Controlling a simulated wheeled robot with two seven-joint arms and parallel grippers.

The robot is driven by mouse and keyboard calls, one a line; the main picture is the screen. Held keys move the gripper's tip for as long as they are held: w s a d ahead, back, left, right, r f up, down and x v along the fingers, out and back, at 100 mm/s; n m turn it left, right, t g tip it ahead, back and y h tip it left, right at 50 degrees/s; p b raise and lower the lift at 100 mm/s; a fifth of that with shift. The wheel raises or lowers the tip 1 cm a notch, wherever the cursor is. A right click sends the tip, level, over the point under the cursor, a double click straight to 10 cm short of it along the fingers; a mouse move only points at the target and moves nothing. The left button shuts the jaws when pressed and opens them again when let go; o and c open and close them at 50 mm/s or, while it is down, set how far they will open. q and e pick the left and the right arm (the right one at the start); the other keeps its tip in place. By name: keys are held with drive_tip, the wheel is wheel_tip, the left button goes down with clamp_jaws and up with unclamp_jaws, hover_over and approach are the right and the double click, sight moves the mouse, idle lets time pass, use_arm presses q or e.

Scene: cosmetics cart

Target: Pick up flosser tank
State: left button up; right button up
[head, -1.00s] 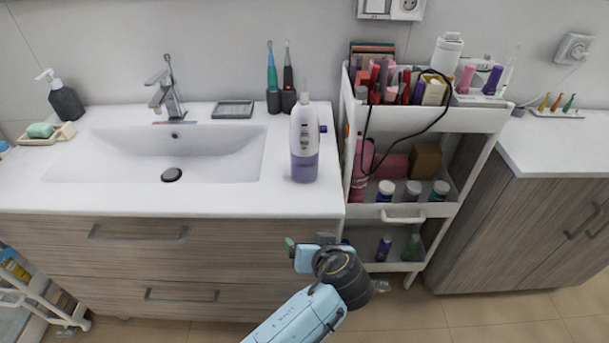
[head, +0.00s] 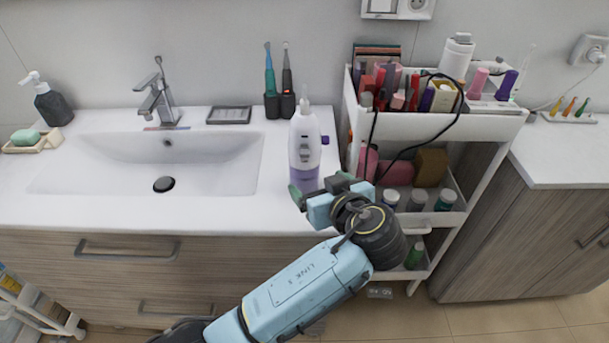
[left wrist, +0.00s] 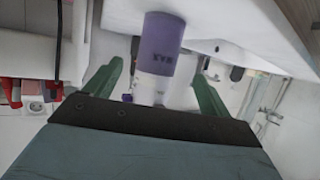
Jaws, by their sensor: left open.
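The cordless flosser (head: 304,138) stands upright near the right end of the sink counter. Its upper body is white, and its lower part is a purple tank (head: 305,180). My left gripper (head: 318,190) is just in front of the tank's base and partly hides it. In the left wrist view the picture is turned over, and the purple tank (left wrist: 163,42) shows ahead, between the green fingers of my left gripper (left wrist: 157,88). The fingers are open, with gaps on both sides of the tank. My right gripper is not in view.
A white cart (head: 440,127) full of cosmetics stands close on the right, with a black cable hanging over it. Two toothbrushes (head: 279,80) stand behind the flosser. The sink (head: 150,160) lies to the left.

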sight(310, 176)
use_arm(q)
drive_tip(key=x, duration=0.3)
drive_tip(key=shift+w+a+f, duration=0.1)
drive_tip(key=shift+w+f, duration=0.05)
drive_tip(key=shift+w, duration=0.15)
drive_tip(key=shift+w+a+f, duration=0.15)
drive_tip(key=shift+w+a, duration=0.05)
drive_tip(key=shift+w, duration=0.3)
drive_tip(key=x, duration=0.4)
drive_tip(key=shift+w+d+f, duration=0.1)
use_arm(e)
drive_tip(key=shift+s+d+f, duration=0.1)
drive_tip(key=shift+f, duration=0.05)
use_arm(q)
drive_tip(key=shift+c, duration=0.4)
drive_tip(key=c, duration=1)
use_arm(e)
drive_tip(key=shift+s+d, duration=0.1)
